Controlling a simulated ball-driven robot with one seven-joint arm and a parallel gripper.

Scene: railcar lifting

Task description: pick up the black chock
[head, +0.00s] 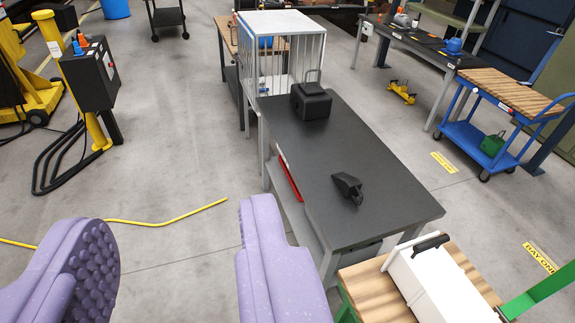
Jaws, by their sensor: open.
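The black chock (347,187) is a small dark wedge-like piece lying on the front half of a dark grey-topped table (400,215). My gripper (178,265) shows as two thick purple fingers at the bottom left, the left one with a studded inner face.
A black box-like case (311,101) stands at the table's far end, by a white barred cage (280,50). A wooden-topped bench with a white box (440,285) adjoins the near end. A yellow hose (170,222) lies on the floor. Open floor lies left of the table.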

